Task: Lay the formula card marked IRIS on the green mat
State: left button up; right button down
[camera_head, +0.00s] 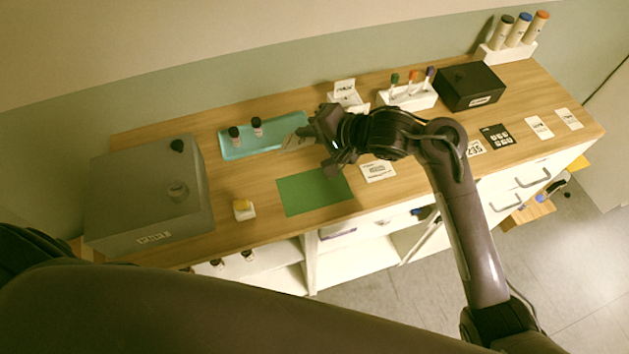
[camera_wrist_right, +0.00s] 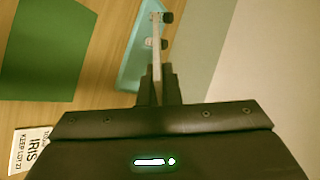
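The green mat (camera_head: 314,191) lies flat and bare near the front edge of the table; it also shows in the right wrist view (camera_wrist_right: 42,45). My right gripper (camera_head: 305,139) is above the table, behind the mat and near the teal tray. Its fingers (camera_wrist_right: 158,92) are shut on a thin pale card (camera_wrist_right: 157,55), seen edge-on in the wrist view, so its marking cannot be read. A white card (camera_head: 378,171) lies right of the mat; in the wrist view, the card beside the mat (camera_wrist_right: 33,150) reads IRIS and KEEP LOT 21. My left gripper is out of view.
The teal tray (camera_head: 240,150) holds two dark-capped bottles. A grey box (camera_head: 150,200) stands at the left, with a small yellow-topped block (camera_head: 243,209) nearby. A white card stand (camera_head: 346,95), a bottle rack (camera_head: 410,97) and a black box (camera_head: 470,86) line the back.

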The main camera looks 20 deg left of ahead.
notch_tip(320, 180, down, 5)
jog(key=d+m+t+p, duration=0.1)
jog(key=d+m+t, duration=0.1)
jog(key=d, duration=0.1)
jog(key=b, duration=1)
send_over(320, 187)
notch_tip(320, 187, down, 7)
jog(key=shift+f, duration=0.2)
jog(key=shift+f+b, duration=0.35)
jog(key=shift+f, duration=0.85)
